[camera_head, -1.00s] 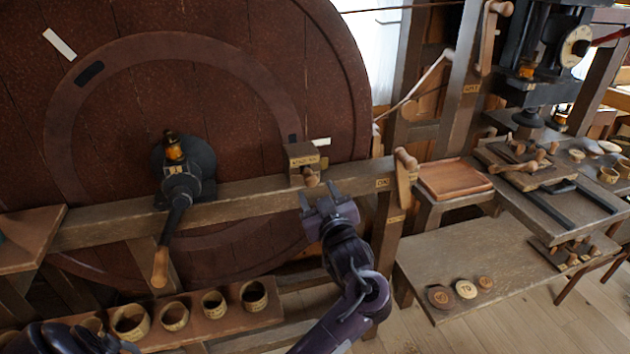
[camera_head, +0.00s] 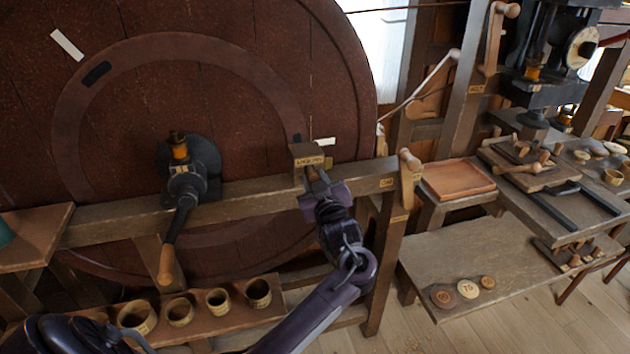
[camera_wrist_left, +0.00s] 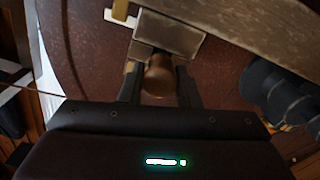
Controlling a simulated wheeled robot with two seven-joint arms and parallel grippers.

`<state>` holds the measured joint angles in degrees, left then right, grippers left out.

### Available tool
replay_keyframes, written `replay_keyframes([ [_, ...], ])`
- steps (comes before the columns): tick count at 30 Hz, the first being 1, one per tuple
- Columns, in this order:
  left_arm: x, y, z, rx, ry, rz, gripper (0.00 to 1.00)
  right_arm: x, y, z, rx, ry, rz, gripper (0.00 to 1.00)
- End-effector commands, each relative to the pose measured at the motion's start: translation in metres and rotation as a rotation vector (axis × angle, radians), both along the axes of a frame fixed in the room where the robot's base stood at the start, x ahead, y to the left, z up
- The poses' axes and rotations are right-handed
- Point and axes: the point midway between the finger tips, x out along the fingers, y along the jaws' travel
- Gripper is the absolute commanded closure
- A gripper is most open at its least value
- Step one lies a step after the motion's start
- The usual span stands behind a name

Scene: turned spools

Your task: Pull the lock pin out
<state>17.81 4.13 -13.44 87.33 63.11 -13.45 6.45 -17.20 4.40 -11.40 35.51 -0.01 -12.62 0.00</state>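The lock pin (camera_head: 313,172) has a turned wooden knob that sticks out of a small labelled wooden block (camera_head: 306,154) on the beam in front of the big wheel. My left gripper (camera_head: 320,189) is up at the knob. In the left wrist view the knob (camera_wrist_left: 158,80) sits between the two dark fingers, below the block (camera_wrist_left: 168,36). Narrow gaps show beside the knob, so the fingers are around it but do not look clamped. The pin's shaft is hidden in the block. My right gripper is not in view.
The big dark red wheel (camera_head: 230,115) stands behind the beam (camera_head: 240,205). A crank (camera_head: 180,205) with a wooden handle is left of the block. A wooden lever (camera_head: 408,178) stands to the right. Several wooden cups (camera_head: 217,301) stand on a shelf below.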

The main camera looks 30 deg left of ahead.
Motion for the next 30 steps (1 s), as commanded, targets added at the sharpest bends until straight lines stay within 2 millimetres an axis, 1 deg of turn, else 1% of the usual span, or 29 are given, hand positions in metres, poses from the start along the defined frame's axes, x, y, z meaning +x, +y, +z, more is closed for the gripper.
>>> replay_keyframes([
  [1,0.000,0.000,0.000,0.000,0.000,0.000,0.89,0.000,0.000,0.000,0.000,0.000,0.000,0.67],
  [3,0.000,0.000,0.000,0.000,0.000,0.000,0.98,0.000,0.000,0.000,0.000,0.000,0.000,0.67],
  [4,0.000,0.000,0.000,0.000,0.000,0.001,1.00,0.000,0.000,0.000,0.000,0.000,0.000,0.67],
  [10,-0.003,-0.004,0.000,-0.002,0.000,-0.001,1.00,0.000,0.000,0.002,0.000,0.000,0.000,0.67],
  [15,-0.018,-0.022,0.001,-0.005,0.002,-0.001,1.00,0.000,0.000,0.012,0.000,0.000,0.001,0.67],
  [17,-0.022,-0.026,0.000,-0.004,0.002,0.000,1.00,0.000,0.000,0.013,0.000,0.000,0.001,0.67],
  [24,-0.023,-0.027,-0.001,-0.002,0.003,0.000,1.00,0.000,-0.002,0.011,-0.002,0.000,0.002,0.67],
  [25,-0.023,-0.027,-0.001,-0.002,0.003,0.000,0.69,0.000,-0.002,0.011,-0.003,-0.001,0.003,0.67],
  [30,-0.022,-0.026,-0.001,-0.001,0.002,0.000,0.48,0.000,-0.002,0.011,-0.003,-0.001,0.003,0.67],
])
